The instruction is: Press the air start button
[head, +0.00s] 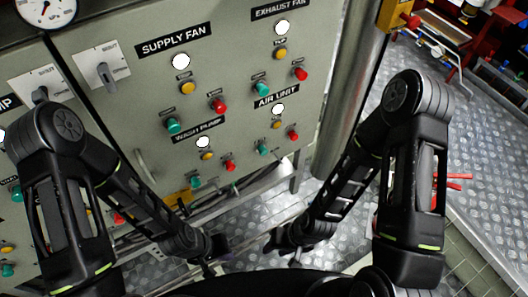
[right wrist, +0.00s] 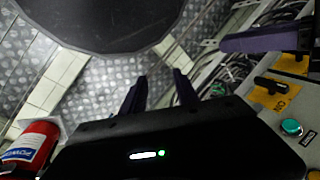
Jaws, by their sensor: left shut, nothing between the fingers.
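The grey control panel (head: 235,75) fills the upper left of the head view. Its AIR UNIT label (head: 277,96) sits at lower right. Below the label are a white lamp (head: 278,109), a yellow button (head: 277,125), a red button (head: 293,135) and the green air start button (head: 262,148). Nothing touches that green button. My left gripper (head: 212,268) is low in front of the panel, shut and empty. My right gripper (head: 280,254) is low, right of it and apart from the panel; its fingers in the right wrist view (right wrist: 160,88) are apart with nothing between.
WASH PUMP controls (head: 203,142) lie left of the air unit group, SUPPLY FAN and EXHAUST FAN controls above. A grey pillar (head: 345,80) stands at the panel's right edge. A red cylinder (right wrist: 30,145) shows in the right wrist view. Metal floor (head: 460,110) opens at right.

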